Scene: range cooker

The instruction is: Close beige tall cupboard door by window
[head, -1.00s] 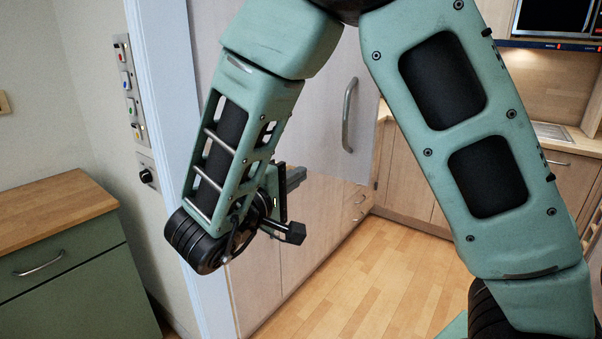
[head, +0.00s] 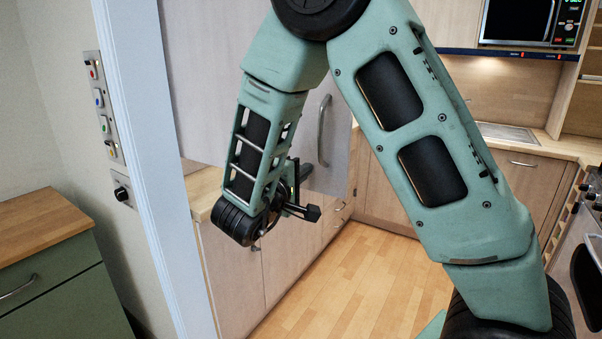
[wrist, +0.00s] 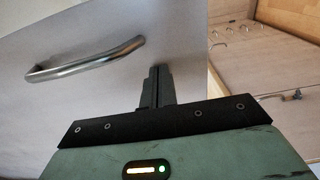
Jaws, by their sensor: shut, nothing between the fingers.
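The pale beige cupboard door (head: 225,75) stands behind my arm in the head view, with a vertical metal bar handle (head: 323,130) near its right edge. Its face and handle (wrist: 85,60) also fill the left of the wrist view. My gripper (head: 306,172) is in front of the door's lower part, below and left of the handle, partly hidden by my wrist. In the wrist view its fingers (wrist: 158,82) are together and empty, pointing at the door near its edge, to the right of the handle. I cannot tell whether they touch the door.
A pale blue-white frame (head: 145,130) stands left of the door. A green drawer unit (head: 65,300) with a wooden top is at far left. Lower wooden cabinets (head: 235,265) run below the door. An oven (head: 585,260) is at far right. The wooden floor (head: 350,285) is clear.

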